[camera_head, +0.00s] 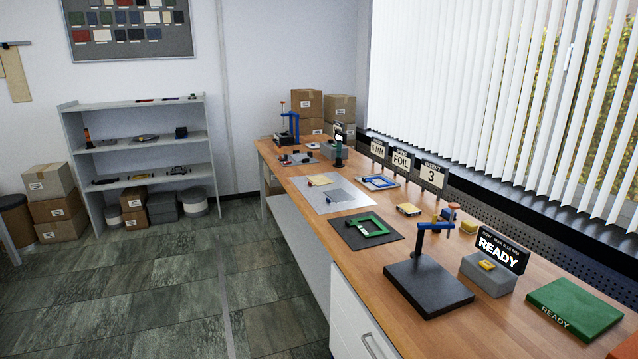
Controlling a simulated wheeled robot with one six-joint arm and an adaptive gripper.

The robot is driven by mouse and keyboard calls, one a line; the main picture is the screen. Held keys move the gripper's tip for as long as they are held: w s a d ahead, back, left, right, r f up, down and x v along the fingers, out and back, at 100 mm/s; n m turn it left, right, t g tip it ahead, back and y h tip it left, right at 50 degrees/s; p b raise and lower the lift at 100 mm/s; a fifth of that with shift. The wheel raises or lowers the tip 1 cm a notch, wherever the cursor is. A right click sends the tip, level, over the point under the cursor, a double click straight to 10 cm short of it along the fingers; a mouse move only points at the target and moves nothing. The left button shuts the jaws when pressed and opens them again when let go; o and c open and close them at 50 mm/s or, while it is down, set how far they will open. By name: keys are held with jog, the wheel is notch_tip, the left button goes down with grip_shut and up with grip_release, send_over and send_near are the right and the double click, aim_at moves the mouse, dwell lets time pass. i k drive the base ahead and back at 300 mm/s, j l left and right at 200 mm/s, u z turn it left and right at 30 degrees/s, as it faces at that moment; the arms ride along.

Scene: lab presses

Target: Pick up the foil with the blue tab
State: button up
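A thin silvery-grey sheet (345,192) lies flat on the wooden bench, left of the middle of its length. A cream piece (320,180) lies on its far part, and a tiny blue mark shows near its middle. I cannot tell whether this is the foil with the blue tab. My gripper is not in view.
On the wooden bench (375,260), a green frame lies on a black mat (345,234). A black-based press with a blue arm (428,285) stands nearer, beside a grey block (488,275) with a READY sign and a green READY pad (575,308). The tiled floor (170,290) left is clear.

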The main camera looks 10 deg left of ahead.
aim_at(339, 195)
jog(key=i+j+u, duration=0.45)
jog(key=i+u, duration=0.2)
jog(key=i+j+u, duration=0.15)
jog(key=i+u, duration=0.4)
jog(key=i, duration=1.4)
jog(key=i+j+z, duration=0.1)
jog(key=i+z, duration=0.3)
jog(key=i, duration=0.15)
jog(key=i+j+z, duration=0.4)
jog(key=i, duration=0.15)
jog(key=i+j+z, duration=0.4)
jog(key=i, duration=0.15)
jog(key=i+j+z, duration=0.45)
jog(key=j+z, duration=0.15)
jog(key=i+j+z, duration=0.15)
jog(key=j+z, duration=0.15)
jog(key=i+j+z, duration=0.1)
jog(key=j+z, duration=0.2)
jog(key=j, duration=0.2)
jog(key=j+z, duration=0.3)
jog(key=i+j, duration=0.05)
jog(key=j, duration=0.05)
